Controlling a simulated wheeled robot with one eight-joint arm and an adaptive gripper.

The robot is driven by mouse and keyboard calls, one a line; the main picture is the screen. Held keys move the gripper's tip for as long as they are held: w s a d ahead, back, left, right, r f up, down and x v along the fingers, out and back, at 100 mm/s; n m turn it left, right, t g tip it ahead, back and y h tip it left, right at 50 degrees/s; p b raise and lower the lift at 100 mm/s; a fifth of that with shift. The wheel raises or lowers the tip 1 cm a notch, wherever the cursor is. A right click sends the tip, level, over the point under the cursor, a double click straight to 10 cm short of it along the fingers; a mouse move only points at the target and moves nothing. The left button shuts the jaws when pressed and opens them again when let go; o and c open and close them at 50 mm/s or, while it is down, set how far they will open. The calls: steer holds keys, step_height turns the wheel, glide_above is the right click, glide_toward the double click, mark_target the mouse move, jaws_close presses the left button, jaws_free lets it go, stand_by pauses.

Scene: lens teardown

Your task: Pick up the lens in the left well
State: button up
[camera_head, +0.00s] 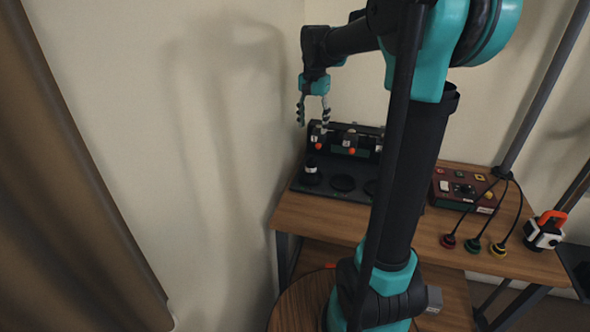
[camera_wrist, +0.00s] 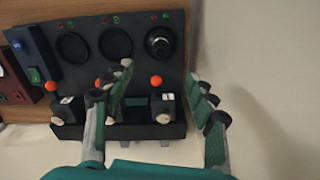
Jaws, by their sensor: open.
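The black lens (camera_head: 311,169) stands upright in the left well of the dark panel (camera_head: 320,199) in the head view. In the wrist view the lens (camera_wrist: 159,43) sits in the well at the right end of the panel (camera_wrist: 183,30), with its round glass facing the camera. My gripper (camera_head: 313,117) is open and empty, above the back of the panel and apart from the lens. In the wrist view my gripper (camera_wrist: 160,72) has its two fingers spread below the lens in the picture.
Two empty wells (camera_wrist: 115,43) lie beside the lens. Levers with orange knobs (camera_wrist: 155,81) stand along the panel's back edge, close to my fingers. A red control box (camera_head: 466,190) with cables is to the right. The wall is close behind and to the left.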

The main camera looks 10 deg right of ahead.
mark_target(311, 158)
step_height(311, 158, down, 12)
steer(key=shift+r, duration=0.15)
steer(key=f, duration=0.2)
steer(key=w+f, duration=0.1)
steer(key=f, duration=0.1)
steer(key=shift+d, duration=0.1)
steer(key=shift+f, duration=0.55)
steer(key=shift+c, duration=0.5)
jaws_close()
